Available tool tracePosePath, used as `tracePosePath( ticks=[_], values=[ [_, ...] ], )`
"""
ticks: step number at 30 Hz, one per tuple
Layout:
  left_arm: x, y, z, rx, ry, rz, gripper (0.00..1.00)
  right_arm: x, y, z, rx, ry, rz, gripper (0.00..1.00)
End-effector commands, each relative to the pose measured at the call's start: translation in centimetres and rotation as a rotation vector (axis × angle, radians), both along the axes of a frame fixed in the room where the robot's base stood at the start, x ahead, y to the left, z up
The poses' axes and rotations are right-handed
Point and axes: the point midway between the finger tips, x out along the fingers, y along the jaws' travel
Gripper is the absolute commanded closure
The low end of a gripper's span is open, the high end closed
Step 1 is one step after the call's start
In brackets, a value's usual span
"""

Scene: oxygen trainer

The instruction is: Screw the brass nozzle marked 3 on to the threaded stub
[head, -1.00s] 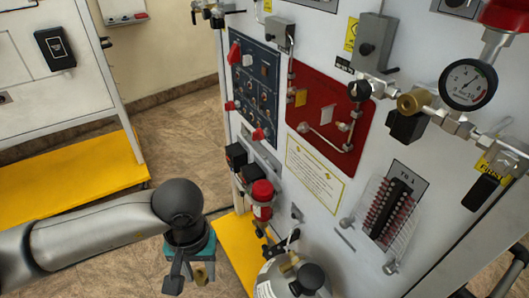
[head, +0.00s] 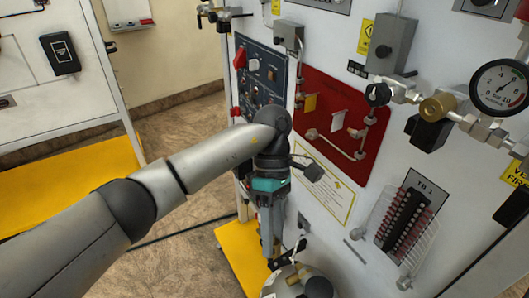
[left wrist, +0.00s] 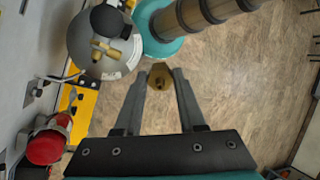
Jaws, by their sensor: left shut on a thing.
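In the left wrist view the brass nozzle (left wrist: 160,78) is held between the two fingertips of my left gripper (left wrist: 160,88), which is shut on it. No number can be read on it. In the head view my left gripper (head: 270,245) points down in front of the panel, just left of and above a grey domed cylinder (head: 276,286). The nozzle is hidden there. The left wrist view shows a brass fitting (left wrist: 105,50) on the dome, apart from the nozzle. I cannot tell whether it is the threaded stub. My right gripper is not in view.
The white panel (head: 375,235) stands close to the right of my left arm, with a red plate (head: 335,95), valves and a pressure gauge (head: 499,87). A red-capped part (left wrist: 45,147) shows low left in the wrist view. Open floor (head: 180,150) lies to the left.

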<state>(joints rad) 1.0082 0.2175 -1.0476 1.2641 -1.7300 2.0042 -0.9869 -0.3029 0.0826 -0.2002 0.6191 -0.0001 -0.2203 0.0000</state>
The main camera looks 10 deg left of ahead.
Motion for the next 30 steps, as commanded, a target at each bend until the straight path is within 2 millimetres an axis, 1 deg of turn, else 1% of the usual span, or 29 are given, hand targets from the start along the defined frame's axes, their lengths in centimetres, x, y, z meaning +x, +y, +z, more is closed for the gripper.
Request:
tracePosePath(
  ticks=[1,3,6,11,16,24,26,30],
  values=[
    [0.5,-0.6,0.4,-0.01,0.043,0.095,1.0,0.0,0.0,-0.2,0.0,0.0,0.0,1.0],
    [1.1,-1.2,1.1,-0.029,0.106,0.233,1.0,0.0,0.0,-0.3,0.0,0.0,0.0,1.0],
    [1.8,-1.9,1.9,-0.065,0.18,0.411,1.0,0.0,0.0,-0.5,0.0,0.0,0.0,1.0],
    [3.1,-2.7,3.3,-0.152,0.289,0.707,1.0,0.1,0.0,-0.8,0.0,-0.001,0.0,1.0],
    [4.6,-3.2,4.9,-0.286,0.387,1.012,1.0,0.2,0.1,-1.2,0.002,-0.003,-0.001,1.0],
    [7.0,-3.0,7.1,-0.539,0.481,1.406,1.0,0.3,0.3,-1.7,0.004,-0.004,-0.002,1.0],
    [7.6,-2.7,7.7,-0.609,0.493,1.485,1.0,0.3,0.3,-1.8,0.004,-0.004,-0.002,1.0],
    [9.4,-1.6,8.8,-0.787,0.511,1.661,1.0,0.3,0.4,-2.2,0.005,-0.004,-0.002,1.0]
  ],
)
